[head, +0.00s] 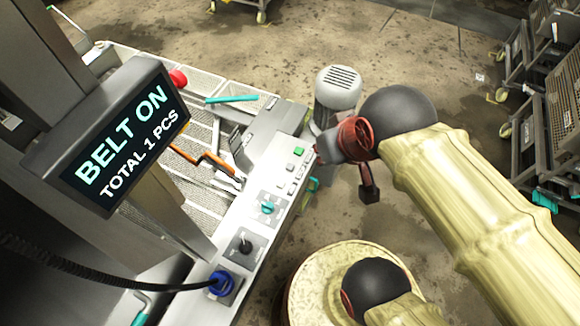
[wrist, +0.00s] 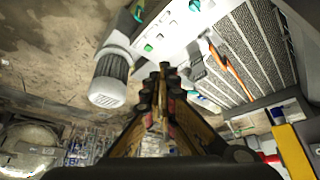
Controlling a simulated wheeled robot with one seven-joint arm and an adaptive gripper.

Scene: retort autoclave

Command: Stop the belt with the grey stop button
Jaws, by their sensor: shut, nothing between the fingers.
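The control panel (head: 262,178) is a pale sloped strip along the machine's edge in the head view. It has a green button (head: 299,151) near its far end, with several small grey buttons (head: 290,167) just below. I cannot tell which grey one is the stop button. The display (head: 125,135) reads "BELT ON, TOTAL 1 PCS". My gripper (head: 322,150) is just right of the panel's far end, by the green button. In the wrist view my gripper (wrist: 164,72) is shut and empty, its tips in front of the panel (wrist: 172,28); contact cannot be told.
A light grey motor (head: 338,88) stands just beyond my gripper. A teal knob (head: 267,207), a black knob (head: 245,246) and a blue plug (head: 222,283) sit on the panel's nearer part. An orange-handled lever (head: 205,160) lies over the belt side. Racks (head: 552,100) stand at right.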

